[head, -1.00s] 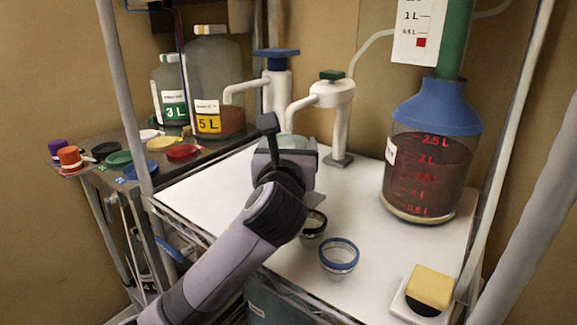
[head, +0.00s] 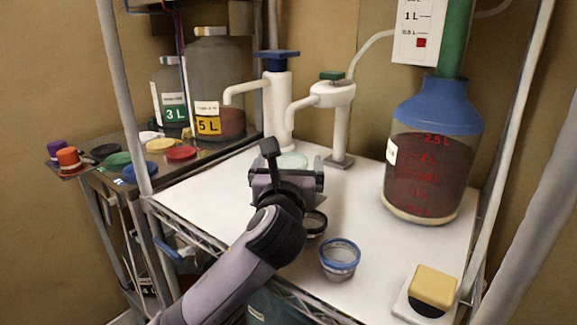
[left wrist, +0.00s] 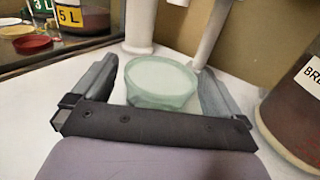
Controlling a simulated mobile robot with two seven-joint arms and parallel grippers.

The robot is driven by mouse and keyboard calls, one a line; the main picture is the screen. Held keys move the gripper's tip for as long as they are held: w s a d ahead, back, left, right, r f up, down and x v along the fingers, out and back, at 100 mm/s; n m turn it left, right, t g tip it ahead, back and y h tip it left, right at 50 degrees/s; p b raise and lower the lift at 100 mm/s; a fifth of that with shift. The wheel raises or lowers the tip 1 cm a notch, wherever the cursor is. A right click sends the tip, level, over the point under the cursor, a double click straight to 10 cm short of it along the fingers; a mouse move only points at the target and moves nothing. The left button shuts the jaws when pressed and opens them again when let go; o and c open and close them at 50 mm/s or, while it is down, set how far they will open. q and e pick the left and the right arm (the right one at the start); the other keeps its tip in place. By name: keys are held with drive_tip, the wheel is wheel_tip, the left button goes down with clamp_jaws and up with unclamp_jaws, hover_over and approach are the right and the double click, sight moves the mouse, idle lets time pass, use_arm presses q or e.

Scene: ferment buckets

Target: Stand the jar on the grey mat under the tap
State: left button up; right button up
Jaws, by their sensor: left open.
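A pale green, translucent round jar (left wrist: 162,82) with a whitish top stands on the white table, between the spread fingers of my left gripper (left wrist: 156,92). In the head view only the jar's top (head: 292,160) shows past my left gripper (head: 290,176). The gripper is open around the jar, with a gap at the right finger. A white tap with a blue top (head: 275,85) stands just behind the jar. A second white tap with a green top (head: 333,95) stands to its right. No mat can be made out under the jar. My right gripper is not in view.
A black-rimmed jar (head: 315,224) and a blue-rimmed jar (head: 340,258) stand in front of my gripper. A large blue-topped vessel (head: 428,170) stands at right, a yellow sponge (head: 433,287) at front right. Lids and bottles occupy the dark left table (head: 185,172).

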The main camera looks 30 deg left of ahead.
use_arm(q)
drive_tip(key=p+v, duration=0.1)
drive_tip(key=v, duration=1.1)
drive_tip(key=shift+r, duration=0.1)
drive_tip(key=shift+s, duration=0.1)
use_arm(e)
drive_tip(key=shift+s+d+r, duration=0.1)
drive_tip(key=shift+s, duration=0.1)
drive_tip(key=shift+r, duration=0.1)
